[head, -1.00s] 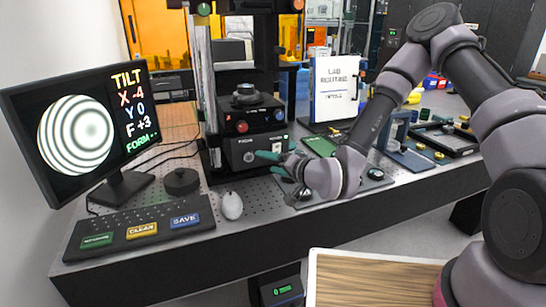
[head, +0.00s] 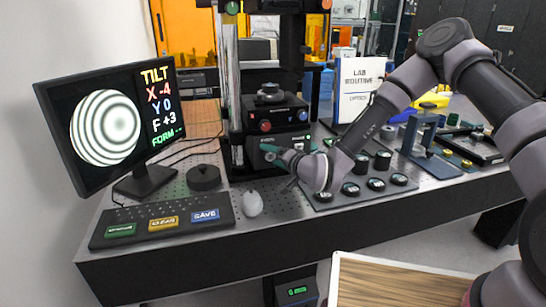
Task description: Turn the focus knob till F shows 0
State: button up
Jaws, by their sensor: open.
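The monitor (head: 107,125) at left shows a fringe pattern of rings and reads TILT X -4, Y 0, F +3, with FORM followed by dashes. The interferometer (head: 284,112) stands at the back middle, with a red knob (head: 265,126) and a blue knob (head: 303,115) on its stage. Below them is its black base box (head: 258,163), the front of which carries the focus control. My gripper (head: 267,152) is open, its teal fingers right at the front of that box. The focus knob is hidden behind the fingers; I cannot tell whether they touch it.
A tray of round optics (head: 350,188) sits under my wrist. A white binder (head: 359,88) stands behind.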

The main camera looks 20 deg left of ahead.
grip_shut()
dwell(0.3)
jog(key=n+h, duration=0.1)
jog(key=n, duration=0.1)
jog(key=n+h, duration=0.1)
jog(key=n, duration=0.1)
jog(key=shift+s+a+r+t+h, duration=0.1)
jog(key=shift+a+r+t+h, duration=0.1)
jog(key=shift+t+h, duration=0.1)
jog(key=shift+n+h, duration=0.7)
jog(key=shift+n, duration=0.4)
jog(key=shift+f+t, duration=0.1)
jog(key=shift+t, duration=0.2)
grip_release()
